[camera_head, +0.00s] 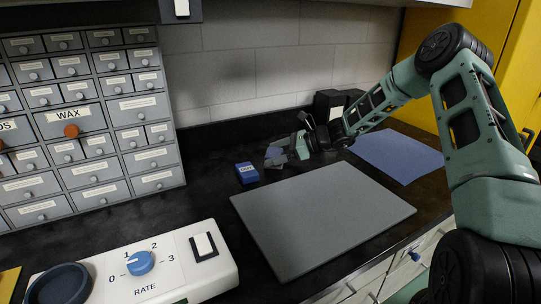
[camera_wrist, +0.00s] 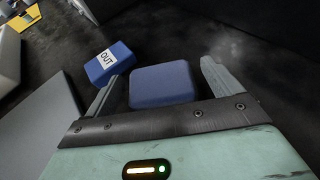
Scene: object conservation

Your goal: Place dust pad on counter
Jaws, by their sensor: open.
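A plain blue pad with rounded corners (camera_wrist: 161,84), which looks like the dust pad, lies between the two fingers of my gripper (camera_wrist: 158,80) in the wrist view. The fingers are open, with a narrow gap on each side of it. It seems to rest on the dark counter (camera_wrist: 245,45), though its underside is hidden. In the head view my gripper (camera_head: 278,157) is low over the counter (camera_head: 205,200) near the back wall. A bit of blue (camera_head: 273,152) shows there, mostly covered by the gripper.
A blue block labelled OUT (camera_wrist: 107,63) lies just left of my gripper; it also shows in the head view (camera_head: 247,172). A grey board (camera_head: 320,215) lies in front, a blue mat (camera_head: 398,155) to the right. Drawers (camera_head: 90,125) and a dial box (camera_head: 140,270) are left.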

